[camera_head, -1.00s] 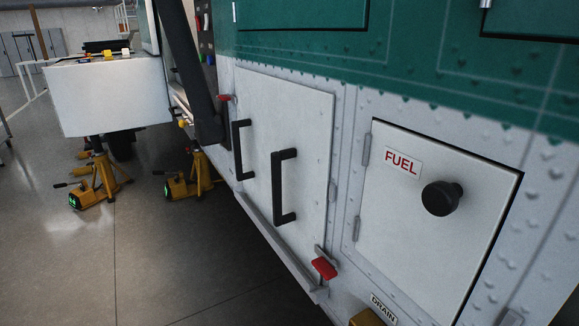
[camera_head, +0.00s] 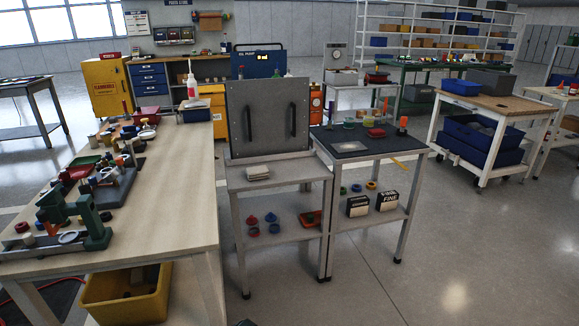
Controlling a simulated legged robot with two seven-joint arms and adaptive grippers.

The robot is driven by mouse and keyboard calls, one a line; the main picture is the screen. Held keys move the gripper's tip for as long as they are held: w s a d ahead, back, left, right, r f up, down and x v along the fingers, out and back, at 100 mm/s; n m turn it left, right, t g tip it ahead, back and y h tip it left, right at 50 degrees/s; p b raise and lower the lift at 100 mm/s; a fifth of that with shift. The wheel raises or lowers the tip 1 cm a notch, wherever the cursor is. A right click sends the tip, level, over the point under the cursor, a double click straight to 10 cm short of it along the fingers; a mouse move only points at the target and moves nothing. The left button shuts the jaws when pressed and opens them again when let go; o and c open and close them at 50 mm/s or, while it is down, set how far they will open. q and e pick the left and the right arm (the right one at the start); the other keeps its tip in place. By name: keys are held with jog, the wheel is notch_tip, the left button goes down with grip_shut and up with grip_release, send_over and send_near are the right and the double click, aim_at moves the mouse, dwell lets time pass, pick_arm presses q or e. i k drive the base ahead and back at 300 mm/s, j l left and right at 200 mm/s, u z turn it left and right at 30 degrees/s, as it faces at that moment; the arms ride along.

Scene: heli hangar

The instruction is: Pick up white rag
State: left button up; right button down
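A small off-white folded cloth, which looks like the white rag (camera_head: 257,174), lies flat on the upper shelf of a grey metal stand (camera_head: 300,171) near the middle of the view. It lies at the left part of the shelf, in front of an upright grey panel (camera_head: 240,125) with two black handles. Neither of my grippers shows in the view.
A long workbench (camera_head: 172,185) crowded with tools stands at left, a yellow bin (camera_head: 125,297) below it. A dark-topped cart (camera_head: 390,148) adjoins the stand at right. A wooden-topped cart (camera_head: 505,105) stands farther right. Open floor (camera_head: 460,255) lies at front right.

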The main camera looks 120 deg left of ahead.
aim_at(252, 172)
jog(key=u, duration=0.5)
jog(key=i+u, duration=0.15)
jog(key=u, duration=0.35)
jog(key=l+u, duration=0.1)
jog(key=u, duration=0.4)
jog(key=i+u, duration=0.1)
jog(key=u, duration=0.4)
jog(key=l+u, duration=0.15)
jog(key=u, duration=0.35)
jog(key=l+u, duration=0.1)
jog(key=u, duration=0.4)
jog(key=l+u, duration=0.15)
jog(key=u, duration=0.35)
jog(key=l+u, duration=0.1)
jog(key=u, duration=4.8)
jog(key=z, duration=3.6)
